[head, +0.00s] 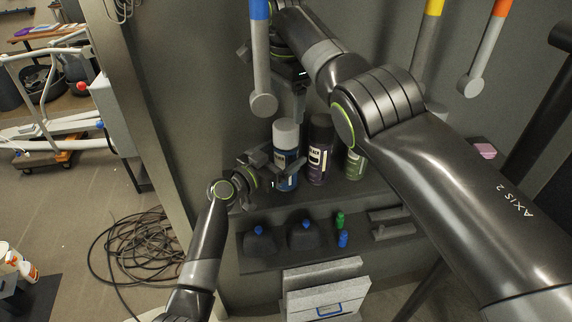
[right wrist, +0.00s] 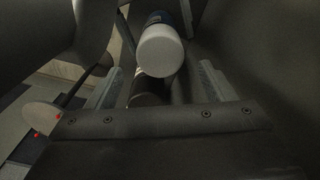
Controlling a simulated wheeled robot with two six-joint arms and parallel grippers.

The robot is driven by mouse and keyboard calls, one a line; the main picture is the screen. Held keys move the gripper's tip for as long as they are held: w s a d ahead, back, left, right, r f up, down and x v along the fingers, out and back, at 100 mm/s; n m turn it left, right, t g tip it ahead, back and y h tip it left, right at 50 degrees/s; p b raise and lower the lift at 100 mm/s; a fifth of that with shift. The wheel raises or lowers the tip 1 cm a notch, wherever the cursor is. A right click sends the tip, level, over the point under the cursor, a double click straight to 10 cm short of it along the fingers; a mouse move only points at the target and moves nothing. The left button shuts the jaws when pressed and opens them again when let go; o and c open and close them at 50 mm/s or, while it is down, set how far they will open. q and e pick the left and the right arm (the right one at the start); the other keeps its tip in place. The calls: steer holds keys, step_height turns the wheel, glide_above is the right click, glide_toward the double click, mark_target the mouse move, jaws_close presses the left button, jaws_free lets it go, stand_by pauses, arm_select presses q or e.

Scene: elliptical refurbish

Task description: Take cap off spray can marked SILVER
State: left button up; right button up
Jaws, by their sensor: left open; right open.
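A blue spray can (head: 290,181) with a pale grey-white cap (head: 286,133) stands on the shelf at the left of a row; its label is too small to read surely. The pale cap also shows in the right wrist view (right wrist: 160,52), ahead of and between the open fingers of my right gripper (right wrist: 158,82). In the head view my right gripper (head: 298,105) hangs above the cans, apart from the cap. My left gripper (head: 274,166) is open at the blue can's left side, at body height; whether both fingers straddle the can is unclear.
A dark-capped can (head: 320,150) stands just right of the blue one. A green-labelled can (head: 355,167) beyond it is partly hidden by my right arm. A lower shelf (head: 270,262) holds small blue-topped items. A blue-topped grey rod (head: 261,60) hangs close to my right gripper.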

mark_target(287, 124)
arm_select(q)
steer(key=shift+w+d, duration=0.45)
steer(key=shift+w, duration=0.05)
steer(key=shift+c, duration=0.3)
steer(key=c, duration=1.4)
arm_select(e)
steer(key=shift+o, duration=0.7)
step_height(287, 124, up, 4)
steer(key=d+r+m+y, duration=0.1)
steer(key=d+m+y, duration=0.1)
steer(key=m, duration=0.2)
steer(key=shift+m, duration=0.3)
steer(key=f, duration=0.4)
steer(key=a+f, duration=0.1)
steer(key=f, duration=0.3)
steer(key=a+f, duration=0.1)
steer(key=f, duration=0.3)
steer(key=shift+f, duration=0.1)
